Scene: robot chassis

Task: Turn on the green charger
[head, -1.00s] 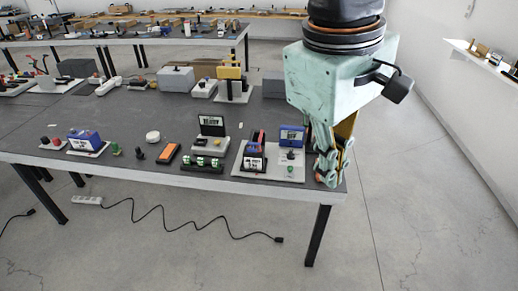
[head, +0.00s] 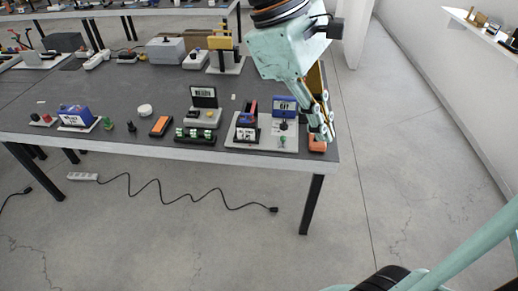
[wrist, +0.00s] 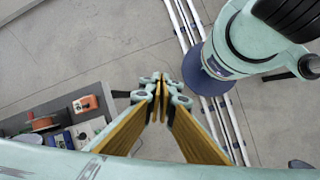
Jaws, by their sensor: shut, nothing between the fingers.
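Which item is the green charger is not clear. A black holder with green-ended cells (head: 196,135) stands at the table's front edge. Right of it, a light board carries a blue unit with a display reading OFF (head: 284,106), a black knob (head: 283,126) and a small green knob (head: 282,140). My gripper (head: 326,132) is over the table's front right corner, right of that board. Its fingers are shut and empty, beside or above an orange box (head: 317,145). In the wrist view my fingertips (wrist: 160,82) are together, and the orange box (wrist: 85,103) lies to their left.
A red-and-blue device (head: 247,120) shares the board. A cable (head: 170,196) lies on the floor. Right of the table is open floor.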

